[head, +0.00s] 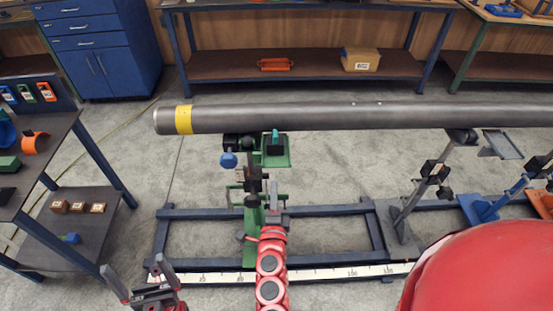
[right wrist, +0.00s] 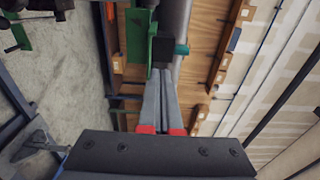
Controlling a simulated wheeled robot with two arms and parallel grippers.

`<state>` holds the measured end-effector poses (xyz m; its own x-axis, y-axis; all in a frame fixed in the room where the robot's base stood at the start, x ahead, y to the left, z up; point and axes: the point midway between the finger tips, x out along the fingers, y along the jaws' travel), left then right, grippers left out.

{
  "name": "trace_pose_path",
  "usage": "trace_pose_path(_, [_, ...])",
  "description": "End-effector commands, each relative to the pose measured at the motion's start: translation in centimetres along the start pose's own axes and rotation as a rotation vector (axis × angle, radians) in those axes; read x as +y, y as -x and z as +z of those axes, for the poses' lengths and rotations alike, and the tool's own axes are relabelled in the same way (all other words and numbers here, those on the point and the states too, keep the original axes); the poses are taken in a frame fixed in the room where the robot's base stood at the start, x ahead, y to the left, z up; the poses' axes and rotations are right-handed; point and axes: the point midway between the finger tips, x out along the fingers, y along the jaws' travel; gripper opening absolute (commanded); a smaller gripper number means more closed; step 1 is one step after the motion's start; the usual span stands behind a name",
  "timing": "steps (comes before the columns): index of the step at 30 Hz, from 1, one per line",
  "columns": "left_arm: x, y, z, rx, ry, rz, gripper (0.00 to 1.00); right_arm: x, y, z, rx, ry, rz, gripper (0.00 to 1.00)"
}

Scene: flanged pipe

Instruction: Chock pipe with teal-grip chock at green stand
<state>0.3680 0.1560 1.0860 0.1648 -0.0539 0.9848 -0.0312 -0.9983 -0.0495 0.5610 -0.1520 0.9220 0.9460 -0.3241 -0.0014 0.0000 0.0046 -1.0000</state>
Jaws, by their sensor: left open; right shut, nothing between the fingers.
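The grey pipe (head: 330,116) with a yellow band runs across the head view above the green stand (head: 250,222). The teal-grip chock (head: 275,138) is at the stand's green plate (head: 276,159), close to the near side of the pipe. In the right wrist view, the teal grip (right wrist: 181,49) shows beside the green plate (right wrist: 137,38), near the pipe. My right gripper (head: 273,188) is shut and empty. Its fingertips (right wrist: 160,72) point at the chock; I cannot tell whether they touch. My left gripper (head: 140,279) is open and empty at lower left, far from the chock.
A blue base frame (head: 320,210) with a measuring strip (head: 330,273) lies under the pipe. Another stand (head: 412,205) carries the pipe at right. A shelf table (head: 85,215) with small blocks stands at left. A workbench (head: 310,67) is behind the pipe.

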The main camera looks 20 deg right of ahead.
Motion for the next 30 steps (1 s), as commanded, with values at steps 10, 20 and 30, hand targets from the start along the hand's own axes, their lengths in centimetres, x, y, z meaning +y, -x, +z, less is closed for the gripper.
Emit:
trace_pose_path(10, [-0.1,-2.5,-0.4,0.000,0.000,0.000,1.00,-0.5,-7.5,-0.1,0.003,0.005,-0.003,0.00])
trace_pose_path(20, [-0.2,-3.5,-0.6,0.000,0.000,0.000,1.00,-0.2,-11.2,-0.1,0.002,0.004,-0.003,0.00])
trace_pose_path(30, [-0.2,-3.5,-0.6,0.000,0.000,0.000,1.00,0.0,-11.4,-0.1,0.003,0.003,-0.001,0.00])
